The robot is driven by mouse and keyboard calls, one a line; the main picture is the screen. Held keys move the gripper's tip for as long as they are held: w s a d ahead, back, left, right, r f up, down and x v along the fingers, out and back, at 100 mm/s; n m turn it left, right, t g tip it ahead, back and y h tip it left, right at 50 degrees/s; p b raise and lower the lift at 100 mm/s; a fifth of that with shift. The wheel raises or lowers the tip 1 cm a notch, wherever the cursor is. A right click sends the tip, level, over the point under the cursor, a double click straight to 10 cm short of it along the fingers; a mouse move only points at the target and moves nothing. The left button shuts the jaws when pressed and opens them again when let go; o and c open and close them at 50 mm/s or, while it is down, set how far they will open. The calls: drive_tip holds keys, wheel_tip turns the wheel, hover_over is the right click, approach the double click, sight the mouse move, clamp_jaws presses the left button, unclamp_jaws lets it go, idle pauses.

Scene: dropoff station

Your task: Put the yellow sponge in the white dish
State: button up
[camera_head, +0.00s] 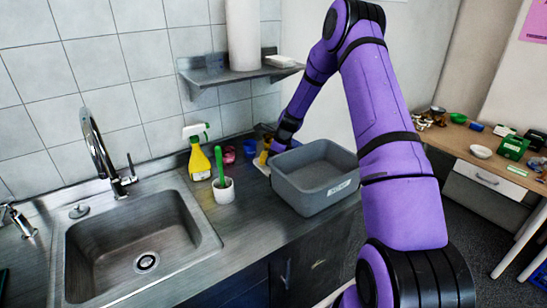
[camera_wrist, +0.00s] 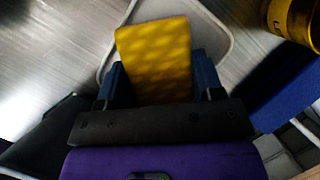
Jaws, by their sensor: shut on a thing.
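The yellow sponge (camera_wrist: 153,48) is held between the two blue fingers of my gripper (camera_wrist: 160,78) in the wrist view. My gripper is shut on it, and its far end sticks out past the fingertips. A pale dish (camera_wrist: 222,38) with a rounded rim lies behind the sponge in that view. I take it for the white dish; the sponge covers much of it. I cannot tell whether the sponge touches it. In the head view a sliver of the dish (camera_head: 260,167) shows left of the grey bin, and my gripper is partly hidden there.
A grey bin (camera_head: 318,198) stands close right of my gripper. A yellow spray bottle (camera_head: 199,163), a white cup with a green-handled brush (camera_head: 224,191) and a pink item (camera_head: 229,155) stand to the left. A yellow container (camera_wrist: 292,20) is near the dish. The sink (camera_head: 140,245) is farther left.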

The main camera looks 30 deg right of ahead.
drive_tip(key=shift+f, duration=0.35)
drive_tip(key=o, duration=0.9)
drive_tip(key=shift+r, duration=0.15)
